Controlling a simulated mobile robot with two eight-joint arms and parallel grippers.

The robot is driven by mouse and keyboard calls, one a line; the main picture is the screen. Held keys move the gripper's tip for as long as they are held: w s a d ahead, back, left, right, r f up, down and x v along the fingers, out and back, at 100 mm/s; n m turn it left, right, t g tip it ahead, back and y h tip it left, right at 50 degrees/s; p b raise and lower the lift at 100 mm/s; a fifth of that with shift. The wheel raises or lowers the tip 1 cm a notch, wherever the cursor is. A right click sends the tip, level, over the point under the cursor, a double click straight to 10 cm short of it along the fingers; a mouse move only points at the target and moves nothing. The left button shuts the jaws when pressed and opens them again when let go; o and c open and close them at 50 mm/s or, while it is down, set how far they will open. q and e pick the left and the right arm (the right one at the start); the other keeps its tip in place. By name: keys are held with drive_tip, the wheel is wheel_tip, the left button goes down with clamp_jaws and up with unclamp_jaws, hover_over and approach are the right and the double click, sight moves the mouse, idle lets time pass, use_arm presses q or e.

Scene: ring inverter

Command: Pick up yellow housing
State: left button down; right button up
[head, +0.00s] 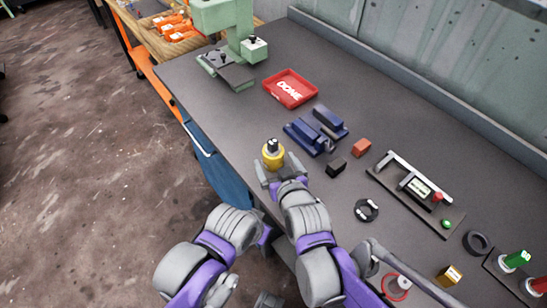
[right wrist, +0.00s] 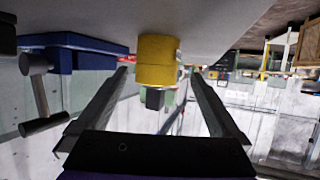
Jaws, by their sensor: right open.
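The yellow housing (head: 272,157) stands upright on the dark workbench (head: 225,115) near its left edge, with a dark and metallic part on top. My right gripper (head: 278,164) is open at the near side of the housing, low over the bench. In the right wrist view, which is upside down, the housing (right wrist: 157,60) appears between the two finger ends of the gripper (right wrist: 158,74), with gaps on both sides. Whether the tips reach past it I cannot tell. My left arm is folded at the lower left, and its gripper is not visible.
A red tray (head: 290,88) and a green press (head: 238,45) are farther back. The bench left of the housing is clear.

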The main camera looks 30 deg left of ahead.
sight(276, 159)
drive_tip(key=x, duration=0.4)
drive_tip(key=shift+w+r, duration=0.2)
drive_tip(key=shift+w, duration=0.05)
drive_tip(key=c, duration=1.5)
clamp_jaws()
drive_tip(key=shift+r, duration=0.15)
